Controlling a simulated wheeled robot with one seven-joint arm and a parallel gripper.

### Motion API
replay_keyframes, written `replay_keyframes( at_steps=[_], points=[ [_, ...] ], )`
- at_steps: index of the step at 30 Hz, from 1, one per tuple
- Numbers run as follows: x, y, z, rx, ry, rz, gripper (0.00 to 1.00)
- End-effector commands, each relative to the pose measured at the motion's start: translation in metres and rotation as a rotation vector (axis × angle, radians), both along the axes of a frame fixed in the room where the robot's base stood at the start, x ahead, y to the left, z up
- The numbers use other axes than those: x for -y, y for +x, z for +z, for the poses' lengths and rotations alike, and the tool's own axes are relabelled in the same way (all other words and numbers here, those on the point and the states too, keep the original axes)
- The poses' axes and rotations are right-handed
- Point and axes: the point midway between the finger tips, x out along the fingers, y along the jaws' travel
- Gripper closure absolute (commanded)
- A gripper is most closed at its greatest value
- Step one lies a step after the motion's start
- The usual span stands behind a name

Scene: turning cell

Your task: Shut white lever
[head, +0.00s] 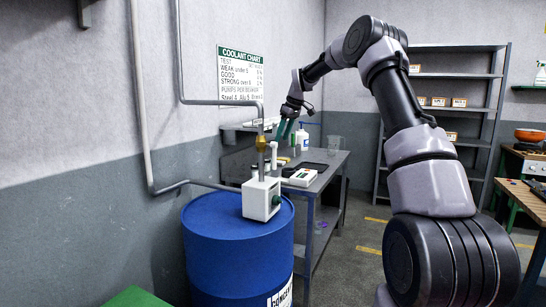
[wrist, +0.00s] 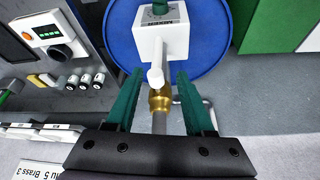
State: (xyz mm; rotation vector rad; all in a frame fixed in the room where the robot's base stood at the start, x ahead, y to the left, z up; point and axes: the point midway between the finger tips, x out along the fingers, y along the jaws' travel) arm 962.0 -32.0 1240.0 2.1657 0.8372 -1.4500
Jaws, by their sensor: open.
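The white lever (head: 274,158) sits beside the brass valve (head: 262,143) on the grey pipe above the white box (head: 261,199). In the head view it looks roughly upright, alongside the pipe. In the wrist view the lever's rounded end (wrist: 155,78) shows just in front of the brass valve (wrist: 159,100). My gripper (head: 286,128) is open, its teal fingers just above and right of the valve. In the wrist view my gripper (wrist: 159,74) has a finger on each side of the lever's end, with gaps. I cannot tell whether the lever is at fingertip depth.
A blue drum (head: 232,243) carries the white box. A grey bench (head: 322,181) with a small white device (head: 301,177) stands behind it. The wall with pipes and the coolant chart (head: 240,75) is close at left.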

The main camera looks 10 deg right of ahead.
Motion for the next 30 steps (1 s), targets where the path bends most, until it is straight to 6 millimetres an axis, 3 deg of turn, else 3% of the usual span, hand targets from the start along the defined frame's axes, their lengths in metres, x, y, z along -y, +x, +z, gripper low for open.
replay_keyframes(
  at_steps=[7,19,30],
  points=[
    [-0.004,0.01,-0.023,-0.001,0.002,0.011,0.47],
    [-0.023,0.03,-0.089,-0.001,0.003,0.009,0.47],
    [-0.027,0.035,-0.105,0.001,0.002,0.009,0.47]
  ],
)
